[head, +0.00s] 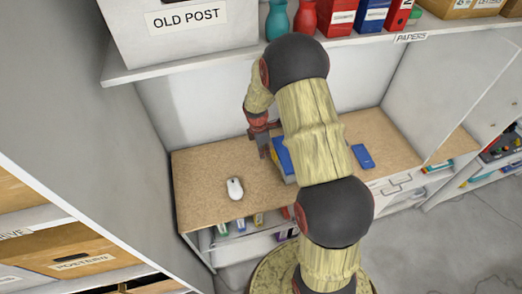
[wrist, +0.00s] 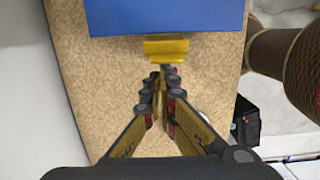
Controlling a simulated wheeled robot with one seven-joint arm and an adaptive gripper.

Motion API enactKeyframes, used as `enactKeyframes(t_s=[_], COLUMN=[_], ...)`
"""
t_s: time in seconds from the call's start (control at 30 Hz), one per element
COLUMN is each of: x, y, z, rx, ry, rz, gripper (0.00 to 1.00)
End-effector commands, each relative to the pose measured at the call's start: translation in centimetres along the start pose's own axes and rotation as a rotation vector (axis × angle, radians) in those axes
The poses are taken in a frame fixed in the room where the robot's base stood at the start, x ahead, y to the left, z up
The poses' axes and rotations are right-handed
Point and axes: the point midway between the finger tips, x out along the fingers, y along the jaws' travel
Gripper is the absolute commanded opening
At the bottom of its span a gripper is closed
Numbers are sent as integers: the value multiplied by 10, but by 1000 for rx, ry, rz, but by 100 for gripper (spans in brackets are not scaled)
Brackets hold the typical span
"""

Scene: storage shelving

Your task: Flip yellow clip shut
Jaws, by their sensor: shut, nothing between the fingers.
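The yellow clip (wrist: 166,48) juts from the edge of a blue box (wrist: 165,15) in the wrist view. Its exact angle is hard to tell. The blue box also shows on the desk in the head view (head: 284,156), partly hidden by my arm. My gripper (wrist: 160,76) is shut and empty, its fingertips just in front of the clip; I cannot tell whether they touch it. In the head view my gripper (head: 264,152) is low over the desk at the box's left side. The clip cannot be made out there.
The brown desk (head: 205,165) carries a white mouse (head: 235,188) at left and a flat blue object (head: 362,156) at right. A shelf with an OLD POST box (head: 185,25), vases and binders overhangs the desk. A wall closes the left side. The desk's left part is mostly clear.

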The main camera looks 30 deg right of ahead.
Motion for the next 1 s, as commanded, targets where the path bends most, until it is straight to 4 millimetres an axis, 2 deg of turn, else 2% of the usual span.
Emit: enactKeyframes(t_s=[0.2,0.47,0.83,1.0], x=[-6,-6,-21,-22], y=[0,0,0,0], z=[13,12,14,14], rx=[1,0,0,0], ry=[-1,-2,-2,-2], rz=[0,-1,0,-1], gripper=[0,0,0,0])
